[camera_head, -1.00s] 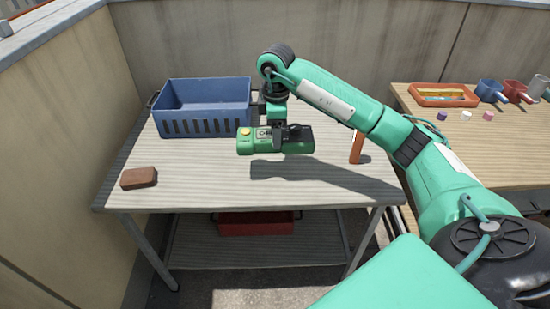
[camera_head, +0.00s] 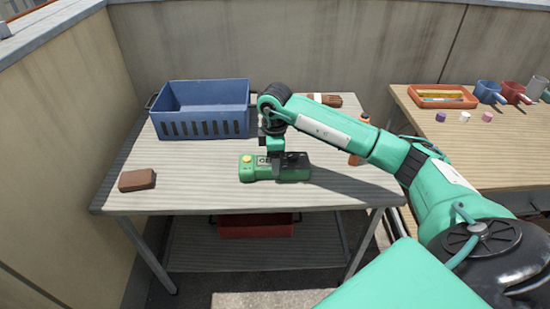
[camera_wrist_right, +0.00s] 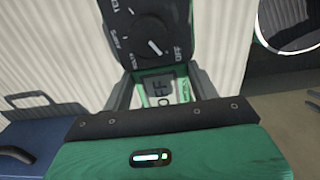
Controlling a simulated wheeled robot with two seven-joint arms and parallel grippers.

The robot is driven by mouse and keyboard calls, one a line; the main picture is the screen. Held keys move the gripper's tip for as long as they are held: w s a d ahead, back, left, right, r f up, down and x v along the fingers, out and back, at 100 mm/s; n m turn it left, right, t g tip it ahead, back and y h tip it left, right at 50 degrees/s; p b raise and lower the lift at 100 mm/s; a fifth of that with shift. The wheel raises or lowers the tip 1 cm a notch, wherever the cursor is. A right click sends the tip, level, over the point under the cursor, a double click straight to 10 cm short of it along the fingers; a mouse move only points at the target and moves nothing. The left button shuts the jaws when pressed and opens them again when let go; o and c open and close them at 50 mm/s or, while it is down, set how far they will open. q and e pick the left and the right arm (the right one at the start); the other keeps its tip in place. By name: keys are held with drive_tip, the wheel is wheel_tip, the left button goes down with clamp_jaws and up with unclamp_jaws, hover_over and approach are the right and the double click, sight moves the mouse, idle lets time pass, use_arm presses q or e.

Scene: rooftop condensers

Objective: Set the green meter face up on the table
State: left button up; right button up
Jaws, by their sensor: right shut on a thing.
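The green meter (camera_head: 292,173) is in the middle of the tabletop (camera_head: 200,190), lying flat and level, at or very close to the surface. A yellow button shows on its left end and dark parts on its top. My right gripper (camera_head: 276,163) points down from above and is shut on the meter's middle. The right wrist view shows the meter's black dial (camera_wrist_right: 150,40) and a display facing the camera, so its face is up. My left gripper is not in view.
A blue crate (camera_head: 205,88) stands at the back left, and a brown block (camera_head: 137,180) at the front left. An orange object (camera_head: 356,158) stands right of the meter, partly behind my arm. A brown item (camera_head: 330,100) lies at the back. The table's front middle is clear.

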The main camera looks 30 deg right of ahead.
drive_tip(key=shift+f, duration=0.15)
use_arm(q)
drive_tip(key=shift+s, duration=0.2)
use_arm(e)
drive_tip(key=o, duration=1.3)
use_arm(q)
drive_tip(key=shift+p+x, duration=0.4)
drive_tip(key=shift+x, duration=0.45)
use_arm(e)
wheel_tip(320, 180, up, 12)
drive_tip(key=shift+r, duration=0.2)
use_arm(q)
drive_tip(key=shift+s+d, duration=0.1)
